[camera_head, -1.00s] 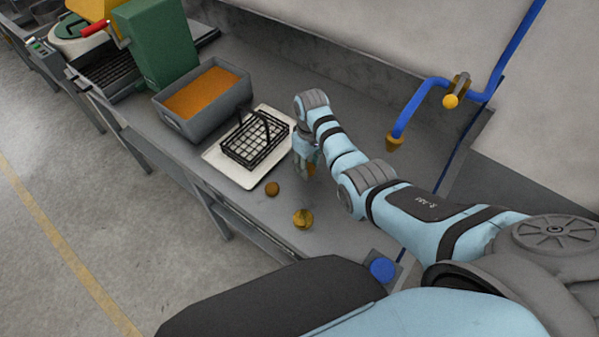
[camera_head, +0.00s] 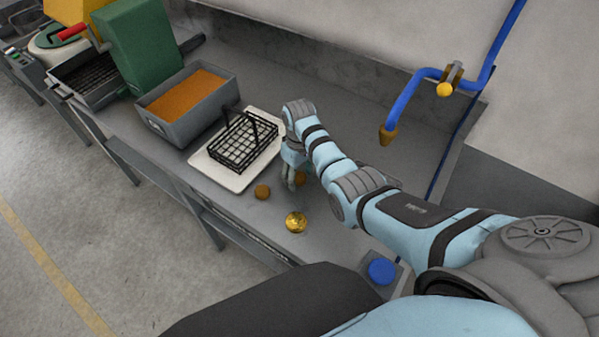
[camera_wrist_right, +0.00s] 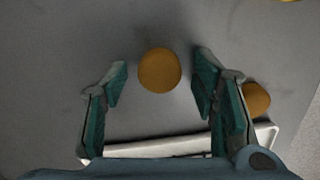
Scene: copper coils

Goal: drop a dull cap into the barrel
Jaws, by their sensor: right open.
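Two dull brown caps lie on the grey bench. One dull cap (camera_head: 299,178) is beside my right gripper (camera_head: 290,183) and partly hidden by it. In the right wrist view this dull cap (camera_wrist_right: 159,69) shows between the spread fingertips, with a gap on both sides. The other dull cap (camera_head: 263,191) lies near the white board; it shows outside the right-hand finger in the wrist view (camera_wrist_right: 257,100). A shiny gold cap (camera_head: 296,222) lies nearer to me. My right gripper is open and empty. A round tub (camera_head: 57,38) at the far left may be the barrel; I cannot tell.
A black wire basket (camera_head: 243,142) stands on a white board (camera_head: 226,179) left of the gripper. Behind are a grey bin (camera_head: 183,125) with orange-brown contents and a green machine (camera_head: 141,52). A blue pipe (camera_head: 418,88) with a tap hangs at right. A blue button (camera_head: 381,271) is near me.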

